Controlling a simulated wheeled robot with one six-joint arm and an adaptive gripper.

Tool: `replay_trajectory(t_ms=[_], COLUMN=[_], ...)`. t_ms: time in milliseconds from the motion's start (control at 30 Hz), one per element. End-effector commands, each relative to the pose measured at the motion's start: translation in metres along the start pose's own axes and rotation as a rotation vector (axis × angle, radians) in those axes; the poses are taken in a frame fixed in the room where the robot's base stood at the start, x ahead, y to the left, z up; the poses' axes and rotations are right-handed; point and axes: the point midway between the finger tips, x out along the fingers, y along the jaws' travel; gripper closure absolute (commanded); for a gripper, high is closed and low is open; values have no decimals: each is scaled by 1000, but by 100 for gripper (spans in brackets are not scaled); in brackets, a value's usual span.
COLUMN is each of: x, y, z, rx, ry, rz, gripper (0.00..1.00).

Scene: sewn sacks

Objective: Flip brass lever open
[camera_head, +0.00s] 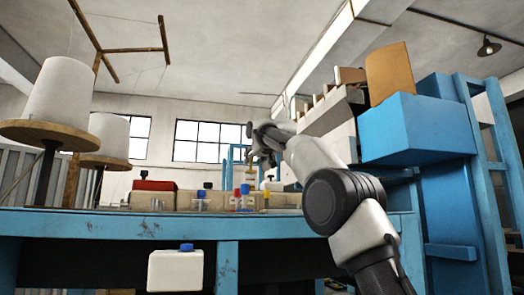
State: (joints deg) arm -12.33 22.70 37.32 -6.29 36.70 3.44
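My gripper (256,142) is at the end of my arm, raised above the back of the blue workbench (120,224). It is small and dark in this view, and its fingers cannot be told apart. Whether it is open or shut does not show. I cannot clearly make out a brass lever. A small tan piece shows just below my gripper, too small to identify. Whether the gripper touches anything cannot be seen.
White thread cones (62,92) stand on the left. A red-topped box (154,186) and several small coloured bottles (240,198) line the bench. A white container (175,270) with a blue cap is in front. Blue machinery (415,130) stands right of my arm.

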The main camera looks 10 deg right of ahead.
Motion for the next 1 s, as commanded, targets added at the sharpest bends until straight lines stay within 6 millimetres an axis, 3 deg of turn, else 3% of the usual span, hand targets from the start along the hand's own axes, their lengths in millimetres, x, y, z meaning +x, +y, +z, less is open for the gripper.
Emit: replay_trajectory(t_ms=[200, 400, 600, 1000], x=[-47, -78, -88, -89], y=[0, 0, 0, 0], z=[-2, 0, 0, 0], rx=[-1, 0, -1, 0], ry=[0, -1, -2, -3], rz=[0, 0, 0, 1], gripper=[61, 61, 61, 61])
